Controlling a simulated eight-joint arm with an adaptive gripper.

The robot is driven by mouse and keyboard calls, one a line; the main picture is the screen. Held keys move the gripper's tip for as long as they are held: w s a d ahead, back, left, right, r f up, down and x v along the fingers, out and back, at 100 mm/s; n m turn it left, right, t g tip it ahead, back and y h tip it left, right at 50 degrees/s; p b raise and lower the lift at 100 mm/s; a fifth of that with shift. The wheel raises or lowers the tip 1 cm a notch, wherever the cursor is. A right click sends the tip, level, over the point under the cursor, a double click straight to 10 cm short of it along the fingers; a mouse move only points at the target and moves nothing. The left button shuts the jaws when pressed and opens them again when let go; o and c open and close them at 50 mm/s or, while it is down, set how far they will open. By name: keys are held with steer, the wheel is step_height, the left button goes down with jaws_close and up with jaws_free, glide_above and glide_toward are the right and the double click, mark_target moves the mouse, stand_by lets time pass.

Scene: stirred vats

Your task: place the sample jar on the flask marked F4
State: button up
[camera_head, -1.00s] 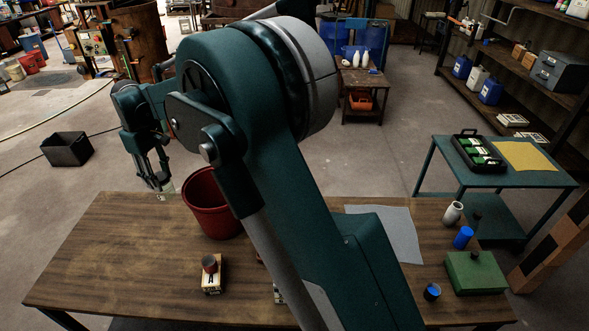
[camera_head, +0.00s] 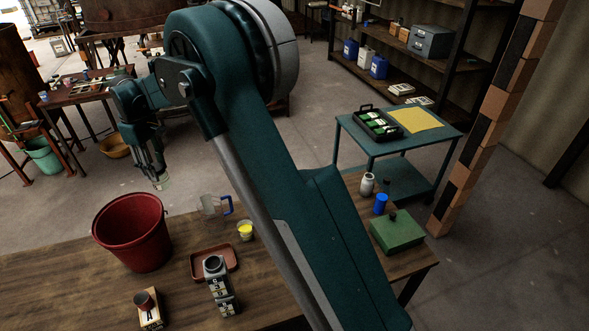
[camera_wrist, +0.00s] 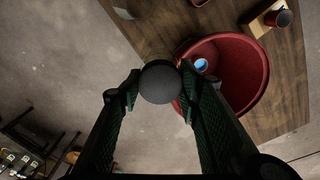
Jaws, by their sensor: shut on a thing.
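My gripper (camera_head: 158,176) is shut on the sample jar (camera_head: 163,184), a small pale glass jar in the head view, held beyond the table's far edge in the picture. In the wrist view its dark grey round lid (camera_wrist: 160,84) sits between the two fingers of my gripper (camera_wrist: 160,90); the lid hides most of the jar's body. I cannot make out a flask marked F4 in either view.
A red bucket (camera_head: 106,238) stands on the wooden table (camera_head: 70,282), close to the jar in the wrist view. A clear jug (camera_head: 212,206), yellow-filled cup (camera_head: 245,231), red-brown tray (camera_head: 234,262) and green box (camera_head: 398,234) also stand there. My arm hides part of the table.

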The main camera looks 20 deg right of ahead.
steer(key=w+d+m+p, duration=0.15)
steer(key=w+d, duration=0.25)
steer(key=d, duration=1.9)
steer(key=w+d+m, duration=0.3)
steer(key=d, duration=2)
steer(key=s+d+m, duration=0.2)
steer(key=s+d, duration=0.2)
steer(key=d, duration=0.9)
steer(key=s+d+m+p, duration=0.1)
steer(key=s+d, duration=0.4)
steer(key=d, duration=0.9)
steer(key=s+d+m, duration=0.2)
steer(key=s+d, duration=0.2)
steer(key=d, duration=0.9)
steer(key=f, duration=0.5)
steer(key=shift+s+d, duration=0.25)
steer(key=shift+d, duration=0.05)
step_height(320, 180, down, 6)
steer(key=shift+p, duration=0.35)
steer(key=shift+f, duration=0.2)
